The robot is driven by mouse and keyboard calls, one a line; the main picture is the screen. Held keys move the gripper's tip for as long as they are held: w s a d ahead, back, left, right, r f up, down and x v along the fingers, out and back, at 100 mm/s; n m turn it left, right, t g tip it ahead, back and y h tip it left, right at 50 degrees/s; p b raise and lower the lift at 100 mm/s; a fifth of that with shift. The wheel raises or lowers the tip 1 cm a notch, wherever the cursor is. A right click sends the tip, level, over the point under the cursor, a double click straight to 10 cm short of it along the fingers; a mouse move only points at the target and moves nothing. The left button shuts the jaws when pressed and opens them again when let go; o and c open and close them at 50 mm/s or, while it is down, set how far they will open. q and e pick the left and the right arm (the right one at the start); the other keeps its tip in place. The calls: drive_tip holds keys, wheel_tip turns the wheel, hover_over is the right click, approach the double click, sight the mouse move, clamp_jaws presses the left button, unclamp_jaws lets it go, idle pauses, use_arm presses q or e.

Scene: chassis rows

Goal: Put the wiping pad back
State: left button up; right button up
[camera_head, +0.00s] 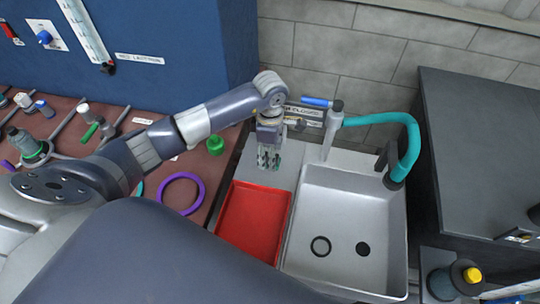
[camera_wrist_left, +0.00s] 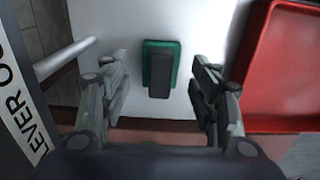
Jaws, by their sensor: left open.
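The wiping pad, a green base with a dark grip block on top (camera_wrist_left: 158,78), lies on the pale sink-side surface in the left wrist view. My left gripper (camera_head: 268,158) is open above the pad. In the left wrist view its fingers stand on either side of the pad with a gap on both sides, not visibly touching it. In the head view the gripper mostly hides the pad. A red tray (camera_head: 252,222) lies just in front of the gripper; it also shows at the right of the left wrist view (camera_wrist_left: 285,70). My right gripper is out of view.
A metal sink (camera_head: 345,225) with a teal hose (camera_head: 405,135) and a blue-handled tap (camera_head: 317,102) is to the right. A purple ring (camera_head: 182,194) and a green round item (camera_head: 215,145) lie on the brown bench at left. A tiled wall is behind.

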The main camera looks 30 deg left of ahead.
use_arm(q)
wheel_tip(320, 180, up, 10)
drive_tip(key=b, duration=0.2)
drive_tip(key=shift+r, duration=0.2)
drive_tip(key=shift+s+f, duration=0.1)
